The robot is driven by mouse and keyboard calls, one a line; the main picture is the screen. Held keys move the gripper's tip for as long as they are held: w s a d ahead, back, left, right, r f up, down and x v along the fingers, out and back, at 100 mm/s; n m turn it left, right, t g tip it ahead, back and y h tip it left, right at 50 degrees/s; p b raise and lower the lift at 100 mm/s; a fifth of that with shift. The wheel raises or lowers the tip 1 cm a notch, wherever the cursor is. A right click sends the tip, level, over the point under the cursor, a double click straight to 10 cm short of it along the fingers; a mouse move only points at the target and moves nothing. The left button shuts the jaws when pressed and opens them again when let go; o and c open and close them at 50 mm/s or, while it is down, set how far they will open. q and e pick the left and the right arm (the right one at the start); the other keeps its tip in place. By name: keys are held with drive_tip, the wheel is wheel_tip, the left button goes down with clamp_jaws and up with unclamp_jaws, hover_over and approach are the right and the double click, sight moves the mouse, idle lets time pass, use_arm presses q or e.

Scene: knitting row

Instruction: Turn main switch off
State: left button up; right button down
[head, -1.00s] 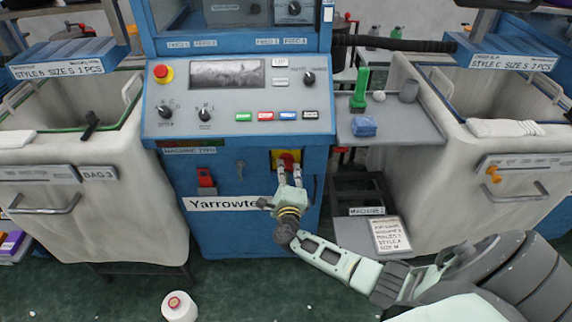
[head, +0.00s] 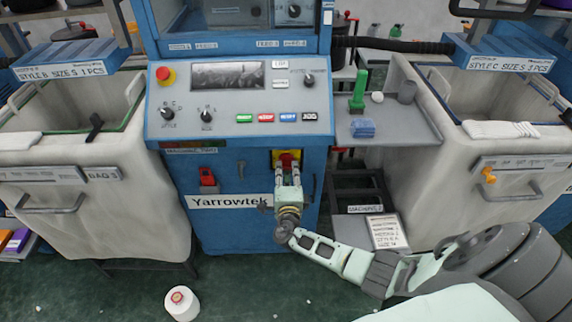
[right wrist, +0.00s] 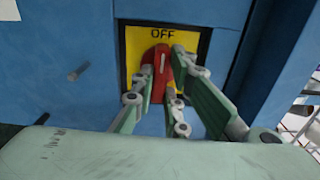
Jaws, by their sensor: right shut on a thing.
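The main switch is a red handle on a yellow plate (head: 278,158) on the blue front of the knitting machine (head: 240,240). In the right wrist view the red handle (right wrist: 158,72) stands roughly upright, with its top close under the word OFF on the yellow plate (right wrist: 136,42). My right gripper (head: 287,172) is shut on the red handle, with fingers on both sides of it; they also show in the right wrist view (right wrist: 163,75). The fingers hide part of the handle and the plate's lower part. My left gripper is not in view.
A smaller red switch (head: 207,177) sits left of the main switch. Control buttons and a red emergency knob (head: 166,75) are on the panel above. Fabric bins stand on the left (head: 90,215) and right (head: 440,200). A white yarn cone (head: 181,303) stands on the floor.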

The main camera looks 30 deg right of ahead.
sight(287, 169)
drive_tip(key=c, duration=2)
unclamp_jaws()
drive_tip(key=shift+p+v, duration=0.95)
drive_tip(key=shift+v, duration=0.6)
drive_tip(key=p+v, duration=0.1)
drive_tip(key=v, duration=0.2)
